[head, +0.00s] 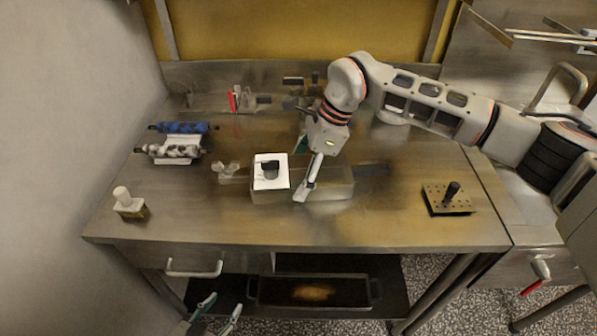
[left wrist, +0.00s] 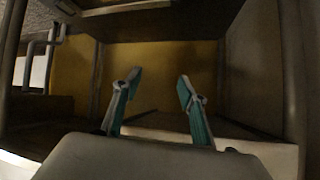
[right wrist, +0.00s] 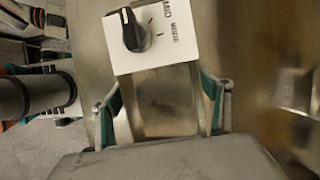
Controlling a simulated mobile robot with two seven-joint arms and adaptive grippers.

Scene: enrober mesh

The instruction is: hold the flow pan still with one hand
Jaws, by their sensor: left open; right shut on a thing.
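The flow pan, a low steel box (head: 332,188), stands on the table in the middle of the head view. A white plate with a black knob (head: 271,170) sits on its left end; the knob also shows in the right wrist view (right wrist: 134,30). My right gripper (head: 303,172) reaches down over the pan. In the right wrist view its fingers lie along both sides of the steel body (right wrist: 165,102), shut on it. My left gripper (head: 217,308) is low, in front of the table's front edge, open and empty. Its fingers stand apart in the left wrist view (left wrist: 157,85).
Blue and grey rollers (head: 178,140) lie at the left. A small block with a pale knob (head: 129,203) stands at the front left. A perforated plate with a black handle (head: 449,199) lies at the right. A dark tray (head: 343,302) is on the lower shelf.

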